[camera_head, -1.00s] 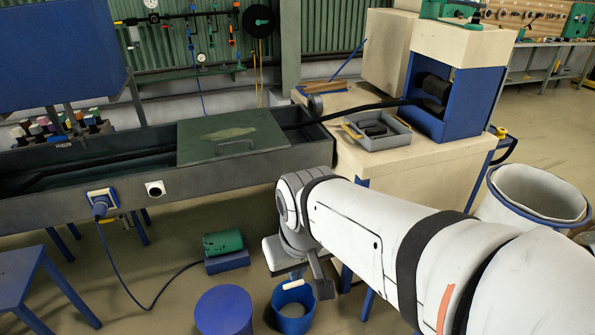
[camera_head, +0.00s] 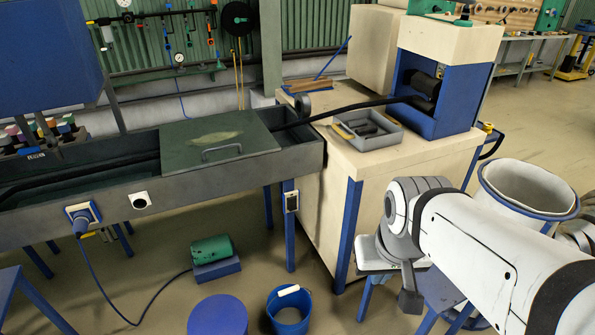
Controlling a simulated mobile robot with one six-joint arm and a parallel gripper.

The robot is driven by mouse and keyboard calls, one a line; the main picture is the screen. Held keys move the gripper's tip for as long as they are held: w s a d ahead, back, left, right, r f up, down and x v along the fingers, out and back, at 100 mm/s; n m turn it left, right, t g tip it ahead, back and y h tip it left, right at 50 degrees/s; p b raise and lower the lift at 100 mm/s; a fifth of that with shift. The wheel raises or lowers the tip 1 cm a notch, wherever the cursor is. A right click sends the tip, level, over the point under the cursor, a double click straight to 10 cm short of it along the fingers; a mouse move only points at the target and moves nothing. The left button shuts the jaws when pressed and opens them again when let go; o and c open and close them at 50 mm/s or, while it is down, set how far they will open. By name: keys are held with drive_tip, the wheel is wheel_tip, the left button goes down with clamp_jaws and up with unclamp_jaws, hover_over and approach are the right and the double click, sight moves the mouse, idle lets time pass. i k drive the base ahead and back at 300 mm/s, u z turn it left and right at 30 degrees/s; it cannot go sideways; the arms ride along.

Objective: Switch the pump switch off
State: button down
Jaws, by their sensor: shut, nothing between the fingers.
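A small grey switch box (camera_head: 292,201) with a dark face sits on the blue leg at the near right end of the long trough. It looks like the pump switch; its on or off position is too small to tell. The green pump (camera_head: 211,249) stands on a blue block on the floor, and its blue cable runs left to a plug in a blue-framed socket (camera_head: 82,214) on the trough's front. My gripper (camera_head: 410,301) points down, right of the switch box and well apart from it. It is shut and empty.
The grey trough (camera_head: 230,180) has a green lid. A wooden bench (camera_head: 335,185) with a grey tray stands behind my gripper. A blue bucket (camera_head: 288,310) and a round blue stool (camera_head: 218,315) stand on the floor below the switch box. A white-lined bin (camera_head: 527,187) is at right.

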sight(292, 201)
drive_tip(key=u, duration=0.05)
drive_tip(key=i, duration=1)
drive_tip(key=z, duration=0.05)
